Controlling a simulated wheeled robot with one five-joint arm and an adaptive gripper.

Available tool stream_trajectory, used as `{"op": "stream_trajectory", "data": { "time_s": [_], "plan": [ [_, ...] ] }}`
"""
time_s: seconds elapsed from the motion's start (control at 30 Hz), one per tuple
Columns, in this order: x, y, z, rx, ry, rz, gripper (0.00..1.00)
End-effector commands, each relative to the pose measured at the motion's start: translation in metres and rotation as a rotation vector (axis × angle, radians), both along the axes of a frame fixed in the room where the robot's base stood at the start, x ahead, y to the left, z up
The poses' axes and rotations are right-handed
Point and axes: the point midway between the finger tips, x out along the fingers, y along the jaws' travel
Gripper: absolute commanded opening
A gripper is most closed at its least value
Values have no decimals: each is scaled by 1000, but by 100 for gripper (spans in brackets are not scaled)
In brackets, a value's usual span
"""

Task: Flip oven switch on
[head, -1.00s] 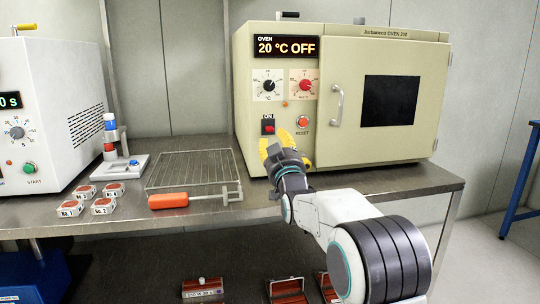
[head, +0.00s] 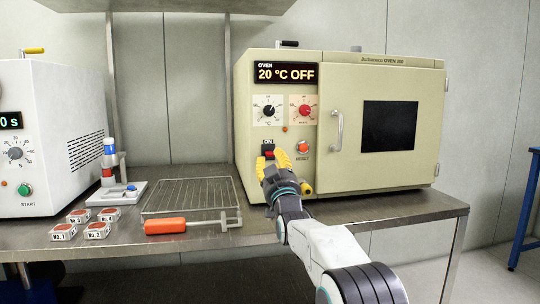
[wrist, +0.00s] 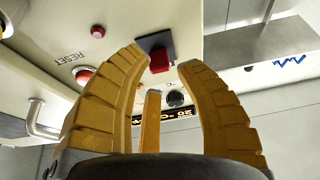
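The beige oven (head: 300,75) stands on the metal bench, its display reading "20 °C OFF". Its red rocker switch (wrist: 159,60) sits on a dark plate on the front panel; in the head view the switch (head: 268,153) is partly hidden by my gripper. My gripper (head: 272,158) is in front of the panel, just below the switch. In the wrist view its yellow fingers (wrist: 165,65) are spread apart with the red switch showing between their tips. They hold nothing. Whether a finger touches the panel cannot be told.
A red RESET button (head: 303,147) and door handle (head: 338,132) are right of the switch. On the bench left lie a wire rack (head: 190,196), an orange-handled tool (head: 165,225) and several small labelled boxes (head: 97,230). A white machine (head: 50,120) stands far left.

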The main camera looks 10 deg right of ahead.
Motion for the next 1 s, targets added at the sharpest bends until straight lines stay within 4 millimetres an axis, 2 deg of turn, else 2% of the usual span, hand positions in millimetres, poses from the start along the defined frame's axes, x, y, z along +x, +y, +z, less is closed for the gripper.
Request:
{"op": "stream_trajectory", "data": {
  "time_s": [0.4,0.97,1.0],
  "plan": [
    [25,0,10,0,1,0,32],
    [29,0,12,0,0,0,34],
    [29,0,12,0,0,0,30]
  ]
}}
